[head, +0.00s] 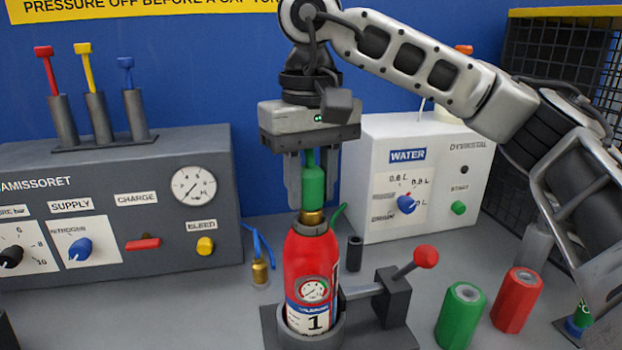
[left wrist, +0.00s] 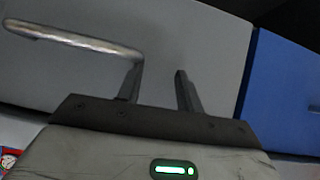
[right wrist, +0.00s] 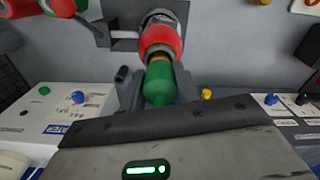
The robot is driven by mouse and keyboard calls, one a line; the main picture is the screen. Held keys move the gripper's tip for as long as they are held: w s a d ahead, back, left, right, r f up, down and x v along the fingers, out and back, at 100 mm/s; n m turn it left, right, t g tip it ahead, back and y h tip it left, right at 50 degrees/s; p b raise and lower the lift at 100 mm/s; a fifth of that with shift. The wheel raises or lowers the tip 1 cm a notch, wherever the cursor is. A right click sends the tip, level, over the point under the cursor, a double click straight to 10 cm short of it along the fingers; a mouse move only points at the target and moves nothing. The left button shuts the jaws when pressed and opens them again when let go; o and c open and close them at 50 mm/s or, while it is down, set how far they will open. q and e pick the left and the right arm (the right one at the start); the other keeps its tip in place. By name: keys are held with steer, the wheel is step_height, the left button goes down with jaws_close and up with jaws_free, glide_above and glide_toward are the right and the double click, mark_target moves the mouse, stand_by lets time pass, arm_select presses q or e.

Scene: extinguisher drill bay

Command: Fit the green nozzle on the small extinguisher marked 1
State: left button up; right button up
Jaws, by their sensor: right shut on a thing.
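The small red extinguisher (head: 312,262) marked 1 stands upright in a grey holder (head: 285,338) with a clamp and red-knobbed lever. My right gripper (head: 314,195) points down above it and is shut on the green nozzle (head: 313,187). The nozzle is upright over the brass neck (head: 312,217) and appears to meet it; I cannot tell whether it is seated. In the right wrist view the nozzle (right wrist: 160,84) lines up with the extinguisher top (right wrist: 160,38). My left gripper (left wrist: 158,88) is open and empty before a grey surface, away from the extinguisher.
A grey panel (head: 110,185) with knobs and a gauge stands at left. A white water unit (head: 455,150) stands behind at right. A green cylinder (head: 461,315) and a red cylinder (head: 517,300) stand right of the lever (head: 405,268).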

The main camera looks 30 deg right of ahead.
steer(key=shift+f, duration=0.1)
stand_by(0.3)
steer(key=o, duration=1.1)
arm_select(q)
steer(key=r+p, duration=0.1)
steer(key=p, duration=0.1)
steer(key=r+p, duration=0.1)
steer(key=p, duration=0.2)
steer(key=shift+a+r, duration=0.15)
steer(key=shift+a, duration=0.25)
arm_select(e)
step_height(320, 180, up, 16)
arm_select(q)
steer(key=shift+s+y, duration=0.2)
steer(key=shift+y, duration=0.1)
steer(key=shift+s, duration=0.1)
arm_select(e)
steer(key=shift+f, duration=0.1)
